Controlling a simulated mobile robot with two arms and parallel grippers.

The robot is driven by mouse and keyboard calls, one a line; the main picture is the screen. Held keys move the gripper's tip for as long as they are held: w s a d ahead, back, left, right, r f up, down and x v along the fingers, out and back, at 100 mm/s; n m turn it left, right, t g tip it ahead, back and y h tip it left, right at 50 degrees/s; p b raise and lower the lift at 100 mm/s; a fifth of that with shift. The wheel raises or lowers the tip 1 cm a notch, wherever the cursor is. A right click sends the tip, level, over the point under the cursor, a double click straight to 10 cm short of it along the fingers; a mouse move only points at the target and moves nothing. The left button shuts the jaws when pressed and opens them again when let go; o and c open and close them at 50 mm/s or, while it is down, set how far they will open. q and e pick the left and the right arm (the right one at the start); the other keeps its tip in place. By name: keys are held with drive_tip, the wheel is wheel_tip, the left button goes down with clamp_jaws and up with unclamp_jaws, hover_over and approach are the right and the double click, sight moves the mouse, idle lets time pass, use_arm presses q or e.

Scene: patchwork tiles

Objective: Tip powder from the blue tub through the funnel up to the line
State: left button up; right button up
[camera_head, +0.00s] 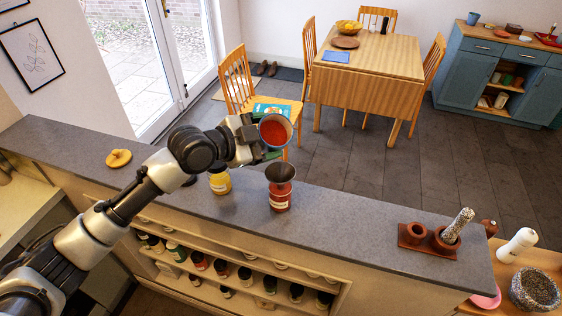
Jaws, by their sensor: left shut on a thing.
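My left gripper (256,139) is shut on a tub (288,121) with a blue-grey rim, held in the air above the counter. The tub is tilted so that its mouth shows, with red powder (273,133) inside; its outer wall is mostly hidden. A dark funnel (281,171) sits in the top of a red jar (279,201) with a pale label, upright on the counter. The tub is above and slightly left of the funnel, apart from it. No powder stream shows. I cannot make out a fill line. My right gripper is not in view.
The grey counter (350,222) is clear between the red jar and a terracotta tray (412,240) with pots and a pestle. A yellow jar (220,182) stands left of the funnel, partly behind my arm. A wooden lid (118,159) lies at the left. Several jars fill shelves below.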

sight(265, 122)
use_arm(q)
drive_tip(key=shift+w+a+r+n, duration=0.15)
drive_tip(key=shift+w+r+n, duration=0.25)
drive_tip(key=shift+w, duration=0.05)
drive_tip(key=shift+w+a+f+n+g+b, duration=0.1)
drive_tip(key=shift+w+a+n+g+b, duration=0.1)
drive_tip(key=shift+w+n+g, duration=0.3)
drive_tip(key=shift+w+a+n+g+b, duration=0.15)
drive_tip(key=shift+w+n+g, duration=0.25)
drive_tip(key=shift+w+n, duration=0.1)
drive_tip(key=shift+w+a+r+n+g+h, duration=0.15)
drive_tip(key=shift+w+r+n+g+h, duration=0.15)
drive_tip(key=shift+w+r+n, duration=0.15)
drive_tip(key=shift+n+g, duration=0.5)
drive_tip(key=shift+n, duration=0.15)
drive_tip(key=r, duration=0.1)
drive_tip(key=r+p, duration=0.1)
drive_tip(key=r, duration=0.2)
drive_tip(key=shift+w+a+r+p, duration=0.1)
drive_tip(key=shift+w+a+p, duration=0.2)
drive_tip(key=shift+w, duration=0.1)
